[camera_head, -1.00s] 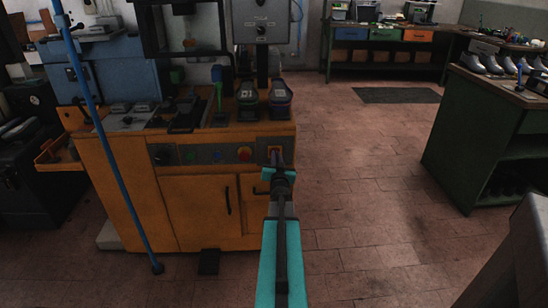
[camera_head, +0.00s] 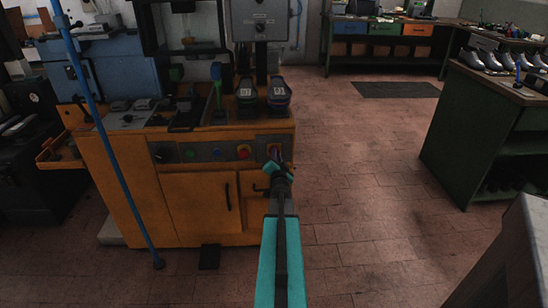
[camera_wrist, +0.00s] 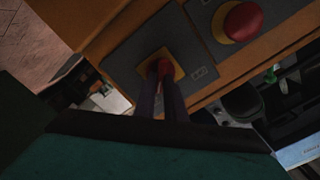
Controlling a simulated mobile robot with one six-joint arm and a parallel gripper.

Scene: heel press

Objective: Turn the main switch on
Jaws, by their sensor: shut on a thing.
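The main switch (camera_wrist: 165,63) is a red knob on a yellow plate, set in a grey panel on the orange cabinet. In the head view its plate (camera_head: 276,150) is at the right end of the cabinet's control row, mostly hidden by my wrist. My gripper (camera_wrist: 161,73) is shut on the red knob, with a dark finger on either side of it. In the head view my gripper (camera_head: 274,157) reaches the panel and is tilted. The fingers hide part of the knob, and its exact pointing direction is unclear.
A red mushroom button (camera_wrist: 240,20) sits close beside the switch; it also shows in the head view (camera_head: 243,151). Green and blue buttons lie farther left. A blue pole (camera_head: 115,165) stands in front of the cabinet. The floor to the right is clear up to a green bench (camera_head: 470,140).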

